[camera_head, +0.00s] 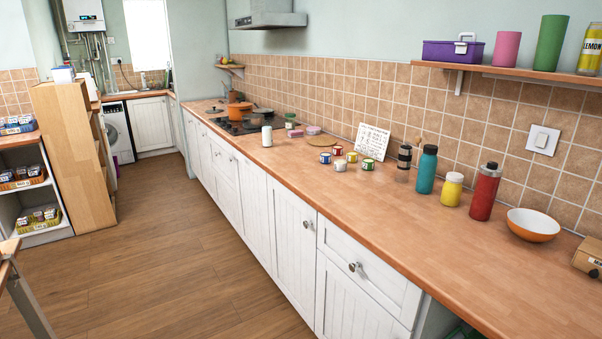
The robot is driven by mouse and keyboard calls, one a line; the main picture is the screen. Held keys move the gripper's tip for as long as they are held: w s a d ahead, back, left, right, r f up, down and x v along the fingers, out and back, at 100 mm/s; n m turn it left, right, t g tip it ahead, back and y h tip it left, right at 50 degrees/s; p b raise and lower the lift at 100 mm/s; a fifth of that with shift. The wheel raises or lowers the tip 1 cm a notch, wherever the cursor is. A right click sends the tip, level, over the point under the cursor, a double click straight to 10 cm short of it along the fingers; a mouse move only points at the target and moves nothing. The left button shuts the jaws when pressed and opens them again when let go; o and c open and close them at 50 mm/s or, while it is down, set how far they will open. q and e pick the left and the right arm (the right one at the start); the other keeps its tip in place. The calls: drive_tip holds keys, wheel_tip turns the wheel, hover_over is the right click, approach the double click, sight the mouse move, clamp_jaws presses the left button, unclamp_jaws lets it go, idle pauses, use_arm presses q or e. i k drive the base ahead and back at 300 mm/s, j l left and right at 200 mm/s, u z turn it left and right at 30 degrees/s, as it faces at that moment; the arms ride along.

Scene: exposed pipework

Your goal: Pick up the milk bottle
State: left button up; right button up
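No object is clearly readable as a milk bottle. A small white upright container (267,136) stands on the wooden counter (400,220), near the hob; it is too small to identify. Nearer, a teal bottle with a dark cap (426,170), a yellow container with a white lid (452,189) and a red flask with a dark lid (484,192) stand in a row near the tiled wall. Neither of my grippers is in view.
Several small tins (340,165), a white card (372,141), a dark-banded jar (404,157) and an orange-white bowl (532,225) are on the counter. An orange pot (239,112) is at the hob. The counter's front strip and wooden floor (190,250) are clear.

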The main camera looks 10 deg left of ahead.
sight(266, 127)
drive_tip(key=i+j+u, duration=0.1)
drive_tip(key=i+u, duration=0.3)
drive_tip(key=i, duration=0.2)
drive_tip(key=i+u, duration=0.35)
drive_tip(key=i, duration=0.25)
